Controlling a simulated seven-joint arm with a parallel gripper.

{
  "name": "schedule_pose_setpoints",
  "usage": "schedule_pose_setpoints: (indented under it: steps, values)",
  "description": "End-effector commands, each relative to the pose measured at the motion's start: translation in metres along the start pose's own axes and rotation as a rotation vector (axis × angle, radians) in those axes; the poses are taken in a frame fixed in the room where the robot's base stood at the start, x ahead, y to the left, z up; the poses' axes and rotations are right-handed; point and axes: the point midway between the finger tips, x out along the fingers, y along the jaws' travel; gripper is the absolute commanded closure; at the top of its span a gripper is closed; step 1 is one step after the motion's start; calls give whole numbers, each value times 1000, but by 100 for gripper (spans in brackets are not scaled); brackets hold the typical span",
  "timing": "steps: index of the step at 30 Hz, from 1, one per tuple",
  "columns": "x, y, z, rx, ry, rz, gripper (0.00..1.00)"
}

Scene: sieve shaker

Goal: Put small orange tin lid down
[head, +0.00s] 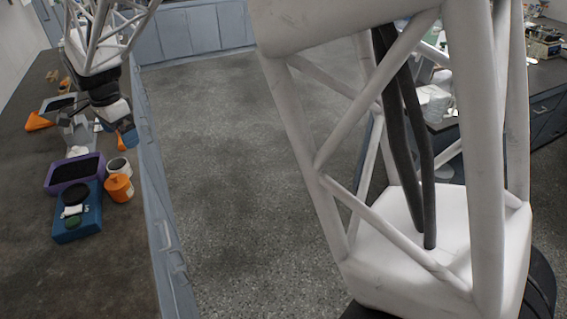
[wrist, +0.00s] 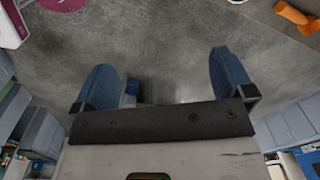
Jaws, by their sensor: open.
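My gripper (wrist: 160,62) is open, its two blue fingers wide apart with no lid between them. In the head view my gripper (head: 124,133) hangs low over the left bench. An orange tin (head: 119,189) stands near the bench's front edge; its top is orange and looks covered, but I cannot clearly tell the small lid from the tin. A small orange piece (head: 121,143) shows just by the gripper, partly hidden; I cannot tell what it is. In the wrist view an orange object (wrist: 296,17) lies at the upper right, outside the fingers.
A white cup (head: 119,167) with a dark inside stands behind the orange tin. A purple box (head: 75,174) and a blue box (head: 77,218) with small items on it are to the left. Another orange object (head: 38,121) lies further back. The near bench top (head: 95,280) is clear.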

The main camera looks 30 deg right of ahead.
Motion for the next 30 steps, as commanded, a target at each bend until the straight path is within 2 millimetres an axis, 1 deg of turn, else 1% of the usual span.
schedule_pose_setpoints:
  steps: [1, 3, 8, 12, 14, 21, 30]
  values:
    - [-14, 16, -9, -29, 3, -15, 0]
    - [-26, 38, -20, -80, 6, -25, 0]
    - [-47, 88, -42, -198, 17, -47, 0]
    - [-60, 133, -58, -298, 29, -63, 0]
    - [-64, 152, -64, -342, 35, -68, 0]
    - [-76, 231, -80, -516, 65, -87, 0]
    - [-77, 328, -88, -731, 111, -101, 0]
